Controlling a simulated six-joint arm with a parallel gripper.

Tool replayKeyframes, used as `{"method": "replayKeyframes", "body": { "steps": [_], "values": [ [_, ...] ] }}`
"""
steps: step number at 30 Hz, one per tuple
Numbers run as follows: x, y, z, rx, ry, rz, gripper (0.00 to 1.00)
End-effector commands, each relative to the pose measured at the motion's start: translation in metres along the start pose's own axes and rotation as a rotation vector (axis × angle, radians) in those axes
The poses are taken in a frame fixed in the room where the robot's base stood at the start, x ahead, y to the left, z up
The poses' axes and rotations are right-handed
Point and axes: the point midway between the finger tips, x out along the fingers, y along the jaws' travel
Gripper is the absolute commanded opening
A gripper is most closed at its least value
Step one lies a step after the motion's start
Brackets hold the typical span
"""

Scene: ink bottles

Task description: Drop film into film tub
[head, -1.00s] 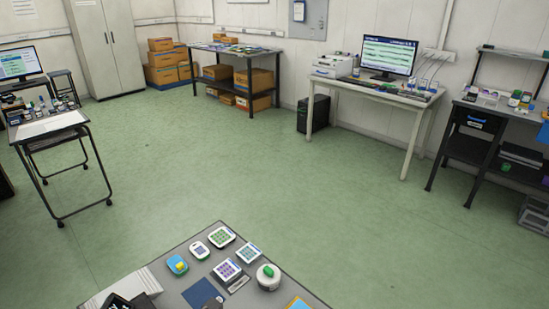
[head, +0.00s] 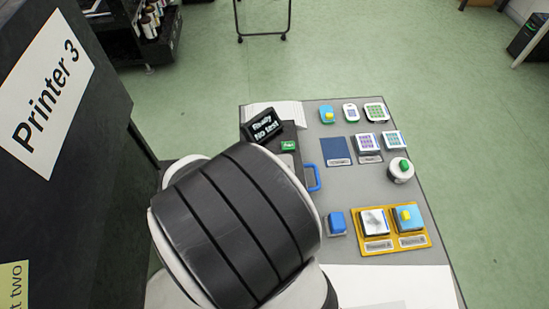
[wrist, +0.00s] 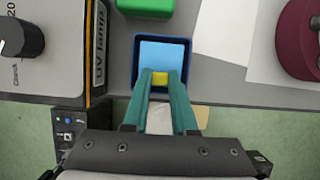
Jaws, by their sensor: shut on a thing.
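In the wrist view my gripper (wrist: 160,84) is shut on the yellow grip (wrist: 159,77) of a light blue film piece (wrist: 163,54). The film lies within the outline of a dark blue square tub (wrist: 191,56), whose rim shows around it. I cannot tell whether the film rests on the tub's floor or hangs above it. The tub's near side is partly hidden by my fingers. In the head view my own arm fills the lower middle, and my gripper, the held film and this tub are not visible there.
In the wrist view a UV lamp box (wrist: 45,50) stands left, a green block (wrist: 145,8) beyond the tub, and a maroon round thing (wrist: 301,38) right. In the head view a yellow tray (head: 372,249) holds two blocks, with several small devices behind it.

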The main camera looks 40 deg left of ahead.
Motion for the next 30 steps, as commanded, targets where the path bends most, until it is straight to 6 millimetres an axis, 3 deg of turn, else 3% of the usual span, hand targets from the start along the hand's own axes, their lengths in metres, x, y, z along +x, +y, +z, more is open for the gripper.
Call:
{"method": "replayKeyframes", "body": {
  "steps": [14, 15, 20, 21, 27, 30],
  "values": [
    [-0.0003, 0.0004, 0.0003, 0.0, 0.0, 0.0, 0.03],
    [-0.0002, 0.0004, 0.0004, 0.0, 0.0, 0.0, 0.27],
    [-0.0003, 0.0003, 0.0003, 0.0, 0.0, 0.0, 0.56],
    [-0.0003, 0.0003, 0.0003, 0.0, 0.0, 0.0, 0.6],
    [-0.0003, 0.0003, 0.0003, 0.0, 0.0, 0.0, 0.6],
    [-0.0003, 0.0004, 0.0004, 0.0, 0.0, 0.0, 0.78]
  ]
}}
